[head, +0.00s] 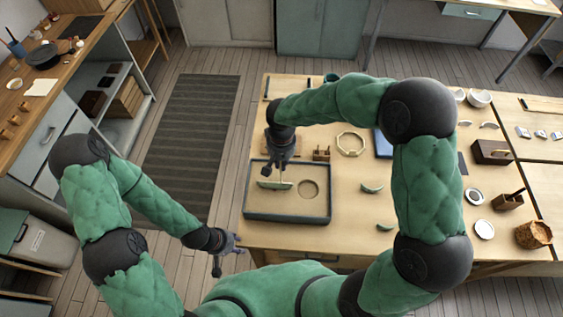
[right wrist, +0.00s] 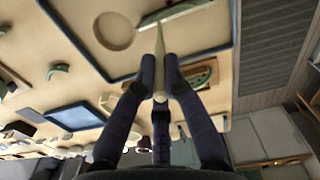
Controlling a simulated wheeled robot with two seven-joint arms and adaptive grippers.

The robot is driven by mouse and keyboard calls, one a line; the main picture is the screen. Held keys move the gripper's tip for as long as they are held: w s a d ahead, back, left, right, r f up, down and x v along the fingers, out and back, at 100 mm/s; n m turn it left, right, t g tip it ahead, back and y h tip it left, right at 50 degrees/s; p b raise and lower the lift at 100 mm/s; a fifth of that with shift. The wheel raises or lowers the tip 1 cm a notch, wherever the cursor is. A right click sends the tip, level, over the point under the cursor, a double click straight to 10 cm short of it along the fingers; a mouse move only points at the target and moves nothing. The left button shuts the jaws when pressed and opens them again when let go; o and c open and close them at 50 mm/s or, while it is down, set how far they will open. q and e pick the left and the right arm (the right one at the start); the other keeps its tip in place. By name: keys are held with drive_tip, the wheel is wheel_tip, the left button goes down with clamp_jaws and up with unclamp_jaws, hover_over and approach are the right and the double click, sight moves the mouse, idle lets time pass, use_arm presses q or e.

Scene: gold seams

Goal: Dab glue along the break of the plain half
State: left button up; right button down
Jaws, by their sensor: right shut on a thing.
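My right gripper (head: 281,163) is shut on a slender pale stick (right wrist: 158,48), held over the tray (head: 290,218). A pale green half (head: 267,185) lies in the left part of the tray. In the right wrist view the half (right wrist: 178,11) shows as a pale, narrow strip, and the stick's tip appears at or very near its edge; I cannot tell whether they touch. Any glue is too small to see. My left gripper (head: 228,244) is by the table's front left corner, away from the tray; its fingers are too small to read.
A round recess (head: 309,189) lies right of the half in the tray. Green curved pieces (head: 372,188) lie on the table to the right. A wooden octagonal ring (head: 351,144) and a small wooden rack (head: 321,153) stand behind the tray. The table between tray and curved pieces is clear.

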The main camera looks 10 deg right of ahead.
drive_tip(key=shift+a, duration=0.15)
drive_tip(key=shift+w+a+r, duration=0.1)
drive_tip(key=shift+w+a, duration=0.05)
drive_tip(key=shift+a, duration=0.35)
drive_tip(key=shift+w+a+r, duration=0.1)
drive_tip(key=shift+w+a, duration=0.05)
drive_tip(key=shift+a, duration=0.35)
drive_tip(key=shift+d+f+b, duration=0.1)
drive_tip(key=shift+f+b, duration=0.35)
drive_tip(key=shift+b, duration=0.05)
idle(0.8)
drive_tip(key=shift+r, duration=0.2)
drive_tip(key=shift+w+a+r, duration=0.1)
drive_tip(key=shift+w+a, duration=0.1)
drive_tip(key=shift+a, duration=0.45)
drive_tip(key=shift+w+a+r, duration=0.1)
drive_tip(key=shift+w+a, duration=0.05)
drive_tip(key=shift+a, duration=0.45)
drive_tip(key=shift+d+f+b, duration=0.1)
drive_tip(key=shift+f+b, duration=0.2)
drive_tip(key=shift+f, duration=0.1)
idle(0.8)
drive_tip(key=shift+r, duration=0.2)
idle(0.4)
